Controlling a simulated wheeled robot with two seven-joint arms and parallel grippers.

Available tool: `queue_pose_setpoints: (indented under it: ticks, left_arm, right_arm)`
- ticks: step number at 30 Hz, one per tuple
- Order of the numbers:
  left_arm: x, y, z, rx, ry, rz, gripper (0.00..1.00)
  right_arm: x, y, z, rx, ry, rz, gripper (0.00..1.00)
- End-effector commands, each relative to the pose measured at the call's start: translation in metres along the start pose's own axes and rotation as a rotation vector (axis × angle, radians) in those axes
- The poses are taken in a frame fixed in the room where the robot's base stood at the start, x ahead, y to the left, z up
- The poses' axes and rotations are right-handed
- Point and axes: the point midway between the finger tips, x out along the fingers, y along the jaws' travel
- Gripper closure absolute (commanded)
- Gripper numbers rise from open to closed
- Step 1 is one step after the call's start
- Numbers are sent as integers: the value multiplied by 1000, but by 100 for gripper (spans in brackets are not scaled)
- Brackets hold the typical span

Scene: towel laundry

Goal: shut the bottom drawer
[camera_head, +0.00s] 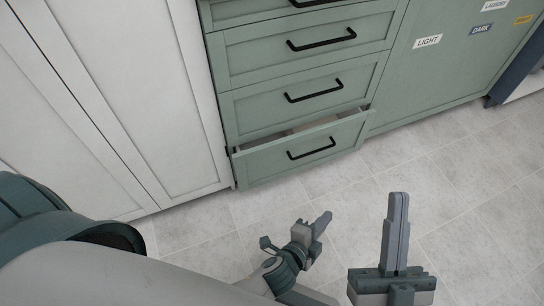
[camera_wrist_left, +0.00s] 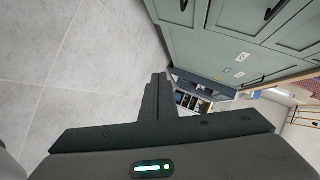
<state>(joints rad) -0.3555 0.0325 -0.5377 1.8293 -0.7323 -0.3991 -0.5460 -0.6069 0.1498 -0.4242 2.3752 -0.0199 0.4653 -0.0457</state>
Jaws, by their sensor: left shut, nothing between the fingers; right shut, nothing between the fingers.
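The bottom drawer (camera_head: 270,162) of the green cabinet stands partly open. Its front juts out from the cabinet, and a strip of its inside shows above the front's top edge. A black bar handle (camera_head: 312,150) is on its front. My left gripper (camera_head: 323,222) is shut and empty, low over the floor in front of the drawer and apart from it. Its shut fingers also show in the left wrist view (camera_wrist_left: 158,85). My right gripper (camera_head: 398,205) is shut and empty, to the right of the left one, with its fingers pointing up the picture, apart from the drawer.
The drawers above (camera_head: 300,92) look shut. White cabinet doors (camera_head: 120,90) stand to the left. A green panel with labels such as LIGHT (camera_head: 428,41) is to the right. The grey tiled floor (camera_head: 450,190) in front is clear.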

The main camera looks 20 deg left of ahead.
Motion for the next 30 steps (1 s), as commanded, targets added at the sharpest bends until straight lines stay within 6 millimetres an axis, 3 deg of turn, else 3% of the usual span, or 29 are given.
queue_pose_setpoints:
  ticks: [1, 3, 6, 8, 12, 15, 21, 30]
  left_arm:
    - [16, 17, 16, 127, -82, 41, 100]
    - [31, 35, 42, 310, -202, 98, 100]
    - [45, 46, 76, 571, -374, 169, 100]
    - [49, 46, 96, 724, -480, 208, 100]
    - [51, 26, 128, 1061, -735, 277, 100]
    - [45, 3, 139, 1256, -908, 309, 100]
    - [32, -33, 138, 1478, -1152, 330, 100]
    - [27, -42, 135, 1526, -1215, 332, 100]
  right_arm:
    - [1, 1, -1, -3, 10, 0, 100]
    - [2, 2, -3, -5, 23, 0, 100]
    - [4, 4, -5, -7, 40, 0, 100]
    - [5, 5, -6, -9, 50, 0, 100]
    - [6, 7, -10, -13, 73, 0, 100]
    - [8, 8, -12, -16, 89, 0, 100]
    - [10, 9, -15, -19, 108, 0, 100]
    - [10, 10, -16, -19, 112, 0, 100]
